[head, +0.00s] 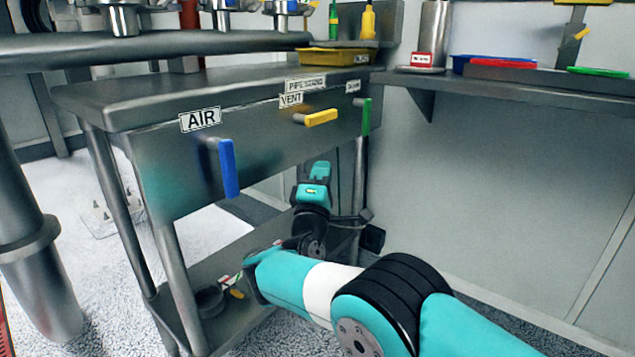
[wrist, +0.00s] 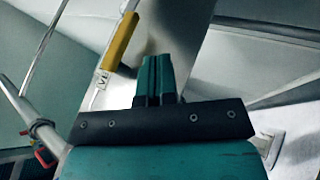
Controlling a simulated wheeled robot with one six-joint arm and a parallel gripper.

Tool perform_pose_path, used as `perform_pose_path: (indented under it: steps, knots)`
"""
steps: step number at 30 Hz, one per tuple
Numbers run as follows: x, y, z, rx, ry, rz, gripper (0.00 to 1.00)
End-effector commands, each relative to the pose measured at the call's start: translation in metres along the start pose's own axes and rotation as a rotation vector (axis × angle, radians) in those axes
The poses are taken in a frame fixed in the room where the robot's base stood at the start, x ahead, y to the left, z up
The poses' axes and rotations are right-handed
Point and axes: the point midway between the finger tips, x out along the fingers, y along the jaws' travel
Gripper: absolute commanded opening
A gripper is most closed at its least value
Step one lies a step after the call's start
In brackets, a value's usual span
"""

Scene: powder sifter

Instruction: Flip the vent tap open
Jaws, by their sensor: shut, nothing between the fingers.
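The vent tap's yellow handle (head: 321,117) lies nearly level on the front panel of the steel bench, beside the VENT label (head: 290,100). The handle also shows in the wrist view (wrist: 120,40), left of the fingers, with part of a label by its lower end. My gripper (head: 320,166) is below the yellow handle in the head view, pointing up. In the wrist view the fingers (wrist: 154,62) are together with nothing between them. They look apart from the handle; the exact depth gap is hard to tell.
A blue handle (head: 228,168) hangs down under the AIR label (head: 200,119). A green handle (head: 366,117) hangs down right of the yellow one. A bench leg (head: 360,165) stands close behind my gripper. A wall shelf (head: 500,85) holds trays at the right.

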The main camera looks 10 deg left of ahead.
Motion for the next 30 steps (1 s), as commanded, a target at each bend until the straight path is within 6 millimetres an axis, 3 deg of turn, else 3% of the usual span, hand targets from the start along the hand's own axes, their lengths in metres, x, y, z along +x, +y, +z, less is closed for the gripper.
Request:
perform_pose_path:
  steps: [2,9,30]
  knots:
    - [-0.016,0.002,-0.001,-0.003,0.004,0.0,0.0]
    - [-0.021,-0.007,-0.004,0.003,-0.002,0.003,0.0]
    - [-0.037,-0.002,-0.001,0.001,-0.001,0.002,0.0]
